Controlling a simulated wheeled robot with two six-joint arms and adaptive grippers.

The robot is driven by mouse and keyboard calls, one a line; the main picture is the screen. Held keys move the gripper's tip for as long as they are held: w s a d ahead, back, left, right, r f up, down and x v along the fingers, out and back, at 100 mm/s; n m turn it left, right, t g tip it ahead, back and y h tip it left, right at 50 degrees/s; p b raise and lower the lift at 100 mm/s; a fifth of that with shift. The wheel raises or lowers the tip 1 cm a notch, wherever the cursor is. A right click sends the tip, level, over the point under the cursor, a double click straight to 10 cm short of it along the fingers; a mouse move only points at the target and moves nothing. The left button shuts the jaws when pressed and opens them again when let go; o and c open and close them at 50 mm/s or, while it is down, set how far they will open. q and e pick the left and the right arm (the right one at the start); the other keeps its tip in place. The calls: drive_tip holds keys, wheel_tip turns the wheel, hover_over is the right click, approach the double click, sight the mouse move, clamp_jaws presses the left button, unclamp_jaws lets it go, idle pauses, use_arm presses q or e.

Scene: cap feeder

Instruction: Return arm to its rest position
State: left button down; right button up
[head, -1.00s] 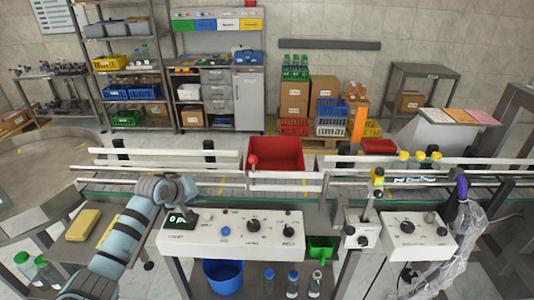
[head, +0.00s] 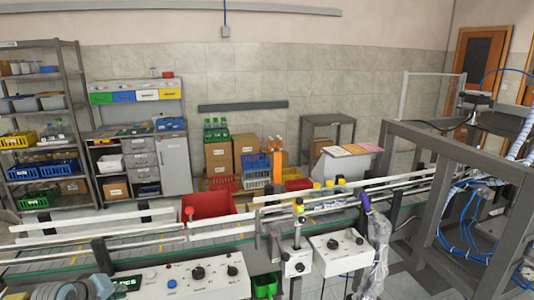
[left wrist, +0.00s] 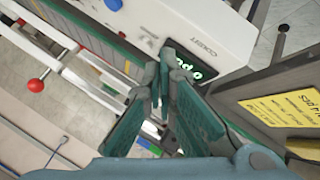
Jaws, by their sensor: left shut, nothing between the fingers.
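My left gripper (head: 100,286) is at the bottom left of the head view, beside the left end of the white control panel (head: 190,284). Only part of my arm shows there. In the left wrist view the fingers of my left gripper (left wrist: 166,82) meet at their tips, with nothing between them. The panel (left wrist: 205,30) and its lit green display (left wrist: 188,70) lie just beyond the fingertips; I cannot tell whether they touch. My right gripper is not in view.
A red-knobbed lever (left wrist: 36,85) shows in the wrist view. A grey frame (head: 450,160) stands at right. A yellow label (left wrist: 285,108) lies right of the fingers.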

use_arm(q)
drive_tip(key=s+d+f+m+g+b, duration=0.1)
drive_tip(key=s+f, duration=0.6)
drive_tip(key=f, duration=0.4)
drive_tip(key=s+d+f+m+g+y+b, duration=0.1)
drive_tip(key=s+f+g, duration=0.1)
drive_tip(key=s+f, duration=0.7)
drive_tip(key=s+d+f+m+g+b, duration=0.15)
drive_tip(key=s+f, duration=0.35)
drive_tip(key=f, duration=0.9)
drive_tip(key=s+d+f+m+g, duration=0.1)
drive_tip(key=s+d+f, duration=0.3)
drive_tip(key=s, duration=0.6)
drive_tip(key=s+d+f+m+g+b, duration=0.1)
drive_tip(key=s+d+f+m, duration=0.2)
drive_tip(key=s, duration=0.7)
drive_tip(key=s+d+f+m+g+b, duration=0.1)
drive_tip(key=s+d+f+m, duration=0.1)
drive_tip(key=s+d+f, duration=0.2)
drive_tip(key=s+f, duration=0.3)
drive_tip(key=s, duration=0.3)
drive_tip(key=shift+d, duration=0.35)
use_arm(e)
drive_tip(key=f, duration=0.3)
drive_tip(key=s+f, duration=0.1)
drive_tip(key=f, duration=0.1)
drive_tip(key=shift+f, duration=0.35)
